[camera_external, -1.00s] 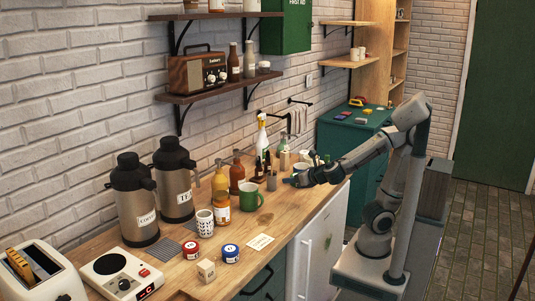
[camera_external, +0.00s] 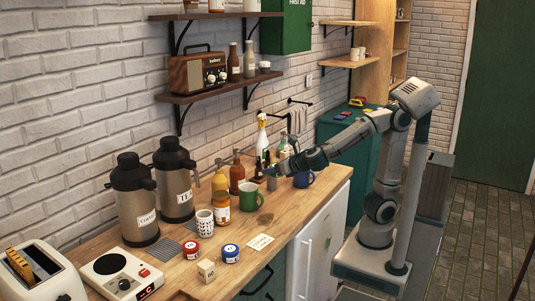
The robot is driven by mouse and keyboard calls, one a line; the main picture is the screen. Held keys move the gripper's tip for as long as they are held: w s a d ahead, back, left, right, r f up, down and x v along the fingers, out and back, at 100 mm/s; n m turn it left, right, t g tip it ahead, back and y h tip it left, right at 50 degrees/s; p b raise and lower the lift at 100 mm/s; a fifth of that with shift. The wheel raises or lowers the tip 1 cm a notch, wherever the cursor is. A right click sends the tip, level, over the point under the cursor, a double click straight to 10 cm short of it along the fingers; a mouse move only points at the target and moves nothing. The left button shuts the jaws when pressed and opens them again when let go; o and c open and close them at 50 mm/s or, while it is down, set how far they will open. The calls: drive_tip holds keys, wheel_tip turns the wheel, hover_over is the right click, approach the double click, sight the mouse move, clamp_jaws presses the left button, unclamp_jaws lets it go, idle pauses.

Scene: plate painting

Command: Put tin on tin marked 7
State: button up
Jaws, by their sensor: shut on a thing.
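My gripper (camera_external: 271,171) is raised over the back part of the wooden counter, beyond the green mug. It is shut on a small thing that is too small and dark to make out. A small grey cylinder (camera_external: 271,184) shows just below the fingers. A tin with a red lid (camera_external: 191,250) and a tin with a blue lid (camera_external: 230,253) stand apart on the front part of the counter. Their markings are too small to read, so I cannot tell which one bears a 7.
A green mug (camera_external: 250,196), a patterned cup (camera_external: 204,222), sauce bottles (camera_external: 221,200) and two large flasks (camera_external: 175,180) crowd the wall side. A blue mug (camera_external: 304,179) stands behind. A small wooden block (camera_external: 206,270) and a card (camera_external: 260,242) lie near the tins.

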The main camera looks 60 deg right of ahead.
drive_tip(key=w+a+r+y+p, duration=0.1)
drive_tip(key=w+a+r+p, duration=0.15)
drive_tip(key=a, duration=0.75)
drive_tip(key=n+y+p, duration=0.2)
drive_tip(key=p, duration=0.4)
hover_over(225, 247)
wheel_tip(225, 247, down, 9)
drive_tip(key=shift+w+d+r, duration=0.1)
drive_tip(key=shift+d+r, duration=0.05)
drive_tip(key=shift+a+f, duration=0.2)
drive_tip(key=shift+f, duration=0.2)
drive_tip(key=shift+f+p, duration=0.4)
drive_tip(key=shift+f, duration=1.35)
drive_tip(key=shift+f, duration=0.1)
drive_tip(key=shift+f, duration=0.15)
drive_tip(key=o, duration=1)
drive_tip(key=shift+o, duration=0.2)
